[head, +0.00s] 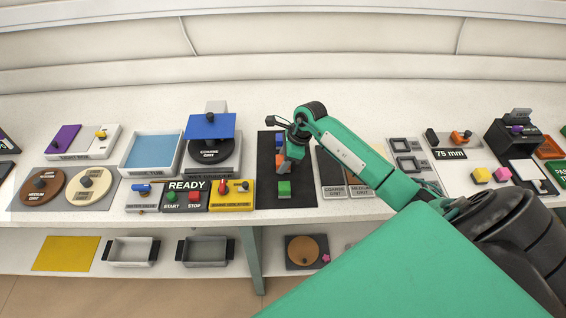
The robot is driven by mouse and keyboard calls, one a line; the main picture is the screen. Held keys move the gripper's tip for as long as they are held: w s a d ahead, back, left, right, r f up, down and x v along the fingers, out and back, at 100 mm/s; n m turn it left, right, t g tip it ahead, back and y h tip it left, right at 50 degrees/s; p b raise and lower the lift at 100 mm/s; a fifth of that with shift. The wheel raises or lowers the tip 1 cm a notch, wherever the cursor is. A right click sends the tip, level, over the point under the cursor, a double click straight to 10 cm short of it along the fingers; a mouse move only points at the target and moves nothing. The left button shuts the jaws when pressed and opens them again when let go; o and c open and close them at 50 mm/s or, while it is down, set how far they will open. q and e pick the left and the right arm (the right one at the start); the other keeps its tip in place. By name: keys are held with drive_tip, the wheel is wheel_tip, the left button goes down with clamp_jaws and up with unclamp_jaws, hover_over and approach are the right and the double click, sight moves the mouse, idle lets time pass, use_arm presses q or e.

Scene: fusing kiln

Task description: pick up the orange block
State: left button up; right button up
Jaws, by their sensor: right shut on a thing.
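The orange block (279,161) shows in the middle of the head view, above a black mat (300,198). My right gripper (283,167) reaches down over the mat from the right and is shut on the orange block, partly hiding it. I cannot tell whether the block touches the mat. A blue block (280,138) sits just behind it, and a green block (284,188) sits in front on the mat. My left gripper is not in view.
A READY panel (187,185) with start and stop buttons is left of the mat. Grit plates (332,191) lie to the right. Grey bins (205,251) are on the lower shelf.

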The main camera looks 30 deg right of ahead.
drive_tip(key=shift+r, duration=0.1)
wheel_tip(320, 180, up, 20)
drive_tip(key=b, duration=0.5)
